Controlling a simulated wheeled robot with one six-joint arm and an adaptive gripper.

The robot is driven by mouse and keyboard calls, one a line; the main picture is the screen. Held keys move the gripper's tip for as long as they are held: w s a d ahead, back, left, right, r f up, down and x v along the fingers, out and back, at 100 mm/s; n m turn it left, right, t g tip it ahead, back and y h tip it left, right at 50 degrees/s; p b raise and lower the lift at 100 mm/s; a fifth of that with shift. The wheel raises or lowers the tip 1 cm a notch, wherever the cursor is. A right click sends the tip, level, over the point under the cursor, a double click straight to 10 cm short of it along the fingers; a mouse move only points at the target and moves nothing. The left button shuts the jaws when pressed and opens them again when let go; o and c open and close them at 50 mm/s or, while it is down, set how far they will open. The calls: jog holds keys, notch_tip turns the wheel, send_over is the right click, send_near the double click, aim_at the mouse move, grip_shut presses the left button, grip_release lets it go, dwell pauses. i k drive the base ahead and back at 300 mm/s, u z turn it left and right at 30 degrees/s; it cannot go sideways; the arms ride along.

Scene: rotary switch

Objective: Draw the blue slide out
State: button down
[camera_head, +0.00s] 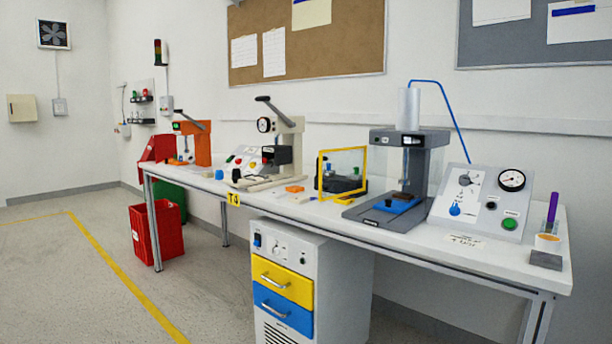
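The blue slide (391,207) is a flat blue plate low in the grey press (384,138) on the right half of the workbench. It lies on the press's dark base, under the head, and a small brown block (403,196) sits on it. Part of the slide's far side is hidden by the block. My gripper is not in this view.
The workbench (455,259) also bears a yellow-framed guard (320,176) left of the press, a sloped control panel (480,203) right of it and other presses farther left. A cabinet with yellow and blue drawers (283,312) stands below.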

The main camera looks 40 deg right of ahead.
aim_at(398, 205)
jog(key=z, duration=0.25)
jog(key=i, duration=1.6)
jog(key=z, duration=1.85)
jog(key=i, duration=0.65)
jog(key=z, duration=0.75)
